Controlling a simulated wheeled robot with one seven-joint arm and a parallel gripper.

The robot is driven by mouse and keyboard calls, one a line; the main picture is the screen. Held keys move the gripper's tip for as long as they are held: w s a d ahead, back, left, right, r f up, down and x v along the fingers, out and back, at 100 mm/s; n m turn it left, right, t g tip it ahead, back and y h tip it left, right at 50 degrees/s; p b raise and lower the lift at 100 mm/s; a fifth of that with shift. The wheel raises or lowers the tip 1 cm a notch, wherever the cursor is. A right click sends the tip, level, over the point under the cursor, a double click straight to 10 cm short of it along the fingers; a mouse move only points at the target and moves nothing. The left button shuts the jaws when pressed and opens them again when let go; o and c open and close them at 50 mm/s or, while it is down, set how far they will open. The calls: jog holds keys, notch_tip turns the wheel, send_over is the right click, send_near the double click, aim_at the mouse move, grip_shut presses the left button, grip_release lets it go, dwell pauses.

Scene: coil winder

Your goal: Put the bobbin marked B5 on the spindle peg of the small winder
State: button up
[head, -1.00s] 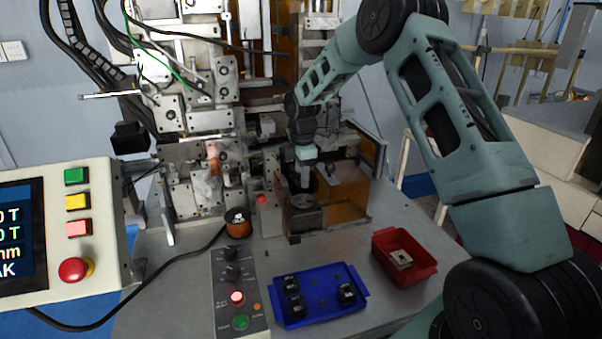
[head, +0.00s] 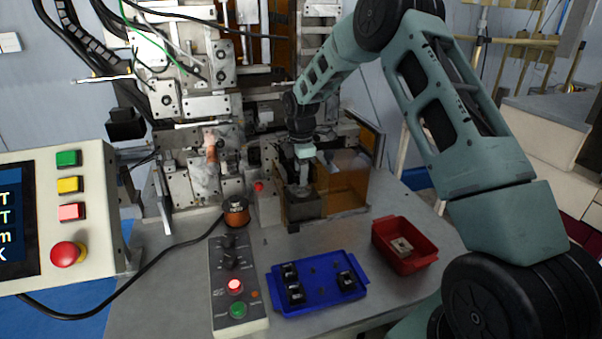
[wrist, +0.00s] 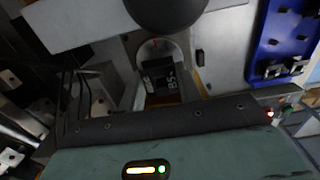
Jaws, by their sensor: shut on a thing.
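The black bobbin marked B5 (wrist: 165,80) shows in the wrist view, its white label readable. My gripper (head: 303,190) is shut on it and points down at the small winder (head: 304,211), a dark box-shaped unit beside an amber guard. In the head view my gripper is at the winder's top, and the bobbin is hard to make out there. The spindle peg is hidden, so I cannot tell whether the bobbin is around it or above it.
A blue tray (head: 322,303) with several black pieces lies in front. A red tray (head: 424,262) with a pale square part is at right. A copper-wound spool (head: 236,212) and a control box (head: 237,270) stand at left. The amber guard (head: 348,187) closely borders the winder.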

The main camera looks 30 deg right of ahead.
jog(key=shift+f, duration=0.3)
jog(key=shift+f+b, duration=0.45)
jog(key=shift+f, duration=0.3)
jog(key=o, duration=1)
notch_tip(320, 180, up, 17)
jog(key=b, duration=0.3)
jog(key=shift+r+b, duration=0.2)
jog(key=shift+b, duration=0.2)
